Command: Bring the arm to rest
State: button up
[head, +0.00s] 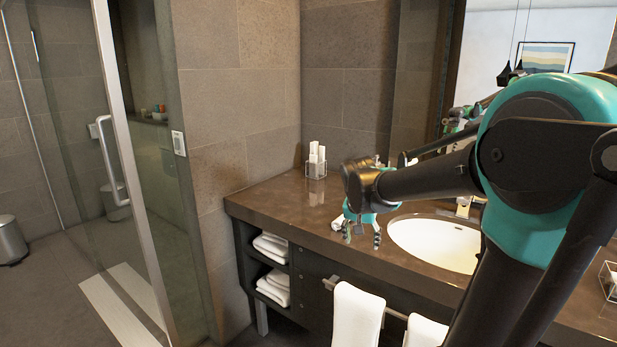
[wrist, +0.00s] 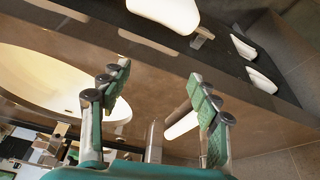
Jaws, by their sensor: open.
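My gripper (head: 361,232) hangs at the end of my black and teal arm in the head view, over the brown vanity counter (head: 275,206) and left of the sink (head: 436,242). In the wrist view my gripper (wrist: 158,100) has its two green-padded fingers spread wide apart with nothing between the tips. A white rolled item (wrist: 182,125) lies on the counter, seen between and beyond the fingers. It shows partly behind my gripper in the head view (head: 338,222). My upper arm hides the right part of the counter.
A clear holder with white bottles (head: 316,163) stands at the counter's back left corner. White towels (head: 357,316) hang on a front rail, and folded towels (head: 272,246) fill the shelves. A glass shower door (head: 122,130) is at left. A mirror is behind the sink.

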jog(key=s+d+f+n+y, duration=0.1)
jog(key=s+f+n, duration=0.1)
jog(key=s+f, duration=0.4)
jog(key=s+d+f+n, duration=0.2)
jog(key=s+f, duration=0.5)
jog(key=s, duration=0.4)
jog(key=shift+s+d+f+t+y, duration=0.2)
jog(key=shift+s+d+t+y, duration=0.1)
jog(key=shift+s+y, duration=0.1)
